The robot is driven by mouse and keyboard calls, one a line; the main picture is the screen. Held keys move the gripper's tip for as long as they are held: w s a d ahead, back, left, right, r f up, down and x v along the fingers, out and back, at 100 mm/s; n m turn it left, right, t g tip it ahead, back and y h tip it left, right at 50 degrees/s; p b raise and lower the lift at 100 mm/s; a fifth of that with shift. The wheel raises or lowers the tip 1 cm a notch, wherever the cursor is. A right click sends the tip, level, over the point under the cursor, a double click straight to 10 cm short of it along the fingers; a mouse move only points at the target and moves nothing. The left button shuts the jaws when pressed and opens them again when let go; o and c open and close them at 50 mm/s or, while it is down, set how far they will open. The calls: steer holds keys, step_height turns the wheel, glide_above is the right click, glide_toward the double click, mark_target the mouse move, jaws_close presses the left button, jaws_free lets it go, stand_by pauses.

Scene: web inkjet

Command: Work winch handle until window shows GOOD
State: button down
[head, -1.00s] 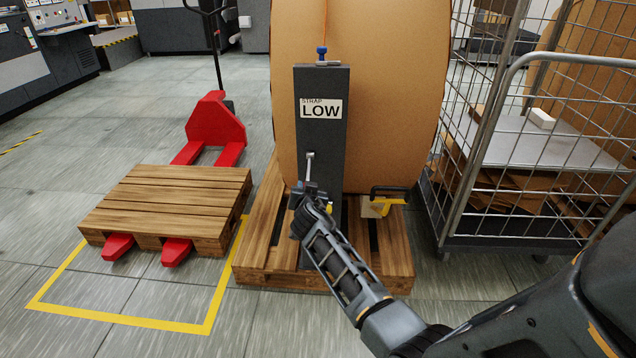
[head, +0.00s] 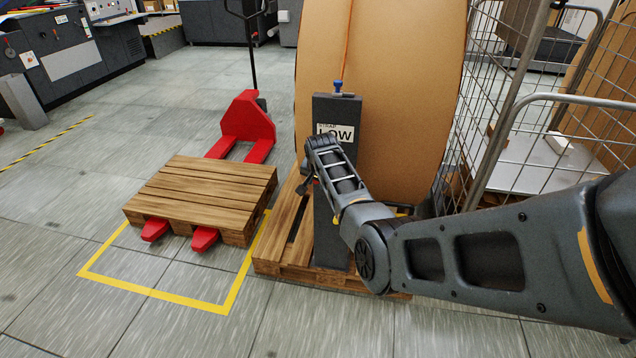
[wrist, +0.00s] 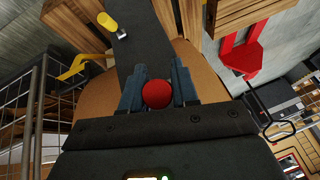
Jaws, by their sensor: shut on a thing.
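A dark grey winch post (head: 331,225) stands upright in front of a large brown roll (head: 400,95). Its window (head: 334,130) reads LOW, its lower part covered by my arm. My gripper (head: 310,178) is at the post's left side, below the window, largely hidden behind my wrist. In the wrist view, my gripper's two fingers (wrist: 158,88) are shut on a red ball knob (wrist: 157,95), which looks like the winch handle's grip. The handle's arm is hidden. A yellow knob (wrist: 106,21) sits apart on the post.
The roll stands on a wooden pallet (head: 275,262). Left of it, a red pallet jack (head: 245,122) carries an empty pallet (head: 200,190) by a yellow floor outline. A wire cage cart (head: 530,95) stands close on the right. Floor at front left is clear.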

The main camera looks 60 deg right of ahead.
steer(key=shift+w+d+r+g+y, duration=0.1)
steer(key=shift+d+r+g+y, duration=0.1)
steer(key=shift+r+y, duration=0.3)
steer(key=shift+w+d+r+g+y, duration=0.1)
steer(key=shift+d+r+y, duration=0.1)
steer(key=shift+r+y, duration=0.25)
steer(key=shift+d, duration=0.1)
steer(key=c, duration=0.9)
jaws_free()
steer(key=shift+c, duration=0.2)
steer(key=shift+p+v, duration=0.5)
steer(key=shift+v, duration=3.35)
